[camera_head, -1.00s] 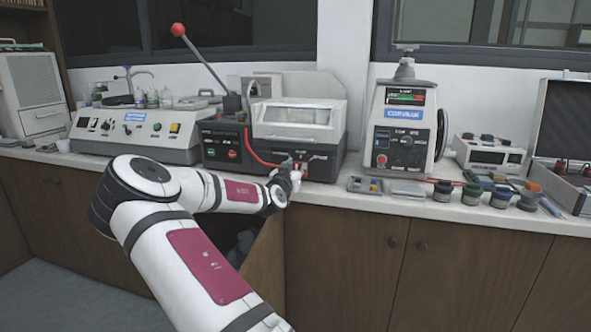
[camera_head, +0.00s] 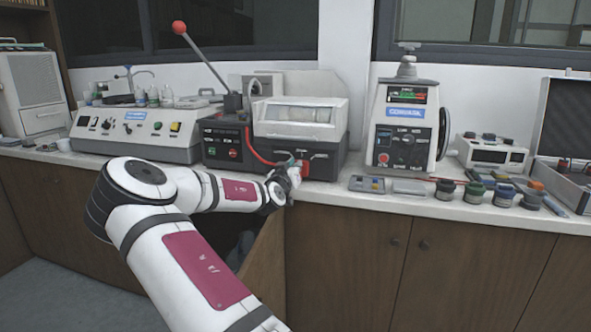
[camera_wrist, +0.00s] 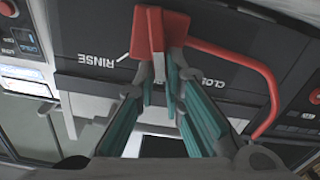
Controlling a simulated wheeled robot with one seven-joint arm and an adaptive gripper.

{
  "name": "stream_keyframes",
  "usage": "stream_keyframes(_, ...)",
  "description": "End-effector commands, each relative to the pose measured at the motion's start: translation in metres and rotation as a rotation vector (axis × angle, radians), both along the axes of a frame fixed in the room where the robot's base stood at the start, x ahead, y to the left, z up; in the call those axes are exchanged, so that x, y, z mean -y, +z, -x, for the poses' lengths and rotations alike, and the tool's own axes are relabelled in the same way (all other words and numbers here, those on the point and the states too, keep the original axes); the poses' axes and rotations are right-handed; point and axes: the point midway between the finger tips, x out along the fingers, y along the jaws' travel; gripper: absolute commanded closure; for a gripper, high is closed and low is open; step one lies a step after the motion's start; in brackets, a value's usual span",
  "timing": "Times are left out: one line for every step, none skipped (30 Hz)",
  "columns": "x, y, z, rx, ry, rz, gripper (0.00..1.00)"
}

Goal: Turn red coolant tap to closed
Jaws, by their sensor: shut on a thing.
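The red coolant tap (camera_wrist: 158,32) is a flat red lever on the dark front panel of the press (camera_head: 222,142). It shows at the top middle of the wrist view, and as a small red patch (camera_head: 305,168) at the lower right of the press front in the head view. My gripper (camera_wrist: 162,68) is shut on the lever, its teal-lined fingers meeting at the lever's lower end. It also shows in the head view (camera_head: 290,174). The label RINSE with a white line is left of the lever; a label beginning CLO is to its right, partly hidden by a finger.
A red hose (camera_wrist: 270,80) curves down close to the right of the gripper. A red-knobbed lever (camera_head: 205,62) rises from the press. A Corvaux-like labelled machine (camera_head: 404,140) stands to the right, with small jars (camera_head: 502,195) along the counter edge.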

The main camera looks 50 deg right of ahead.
Motion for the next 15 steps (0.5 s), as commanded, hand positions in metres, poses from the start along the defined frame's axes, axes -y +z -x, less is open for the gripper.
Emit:
stream_keyframes(0.0009, -0.0032, 0.0021, -0.038, -0.008, 0.012, 1.0)
stream_keyframes(0.0006, -0.0036, 0.0015, -0.061, -0.008, 0.022, 1.0)
stream_keyframes(0.0003, -0.0041, 0.0008, -0.094, -0.007, 0.034, 1.0)
stream_keyframes(0.0001, -0.0044, 0.0002, -0.118, -0.007, 0.044, 1.0)
stream_keyframes(0.0, -0.0046, -0.0003, -0.144, -0.007, 0.055, 1.0)
stream_keyframes(-0.0001, -0.0047, -0.0008, -0.175, -0.008, 0.068, 1.0)
stream_keyframes(-0.0002, -0.0049, -0.0011, -0.198, -0.008, 0.078, 1.0)
stream_keyframes(-0.0004, -0.0052, -0.0015, -0.222, -0.01, 0.087, 1.0)
stream_keyframes(-0.0008, -0.0059, -0.0021, -0.252, -0.01, 0.099, 1.0)
stream_keyframes(-0.001, -0.0062, -0.0027, -0.275, -0.009, 0.108, 1.0)
stream_keyframes(-0.0012, -0.0064, -0.0032, -0.297, -0.009, 0.117, 1.0)
stream_keyframes(-0.0014, -0.0065, -0.0037, -0.324, -0.009, 0.129, 1.0)
stream_keyframes(-0.0016, -0.0065, -0.0041, -0.343, -0.009, 0.137, 1.0)
stream_keyframes(-0.0017, -0.0067, -0.0044, -0.362, -0.009, 0.145, 1.0)
stream_keyframes(-0.002, -0.007, -0.0048, -0.386, -0.009, 0.154, 1.0)
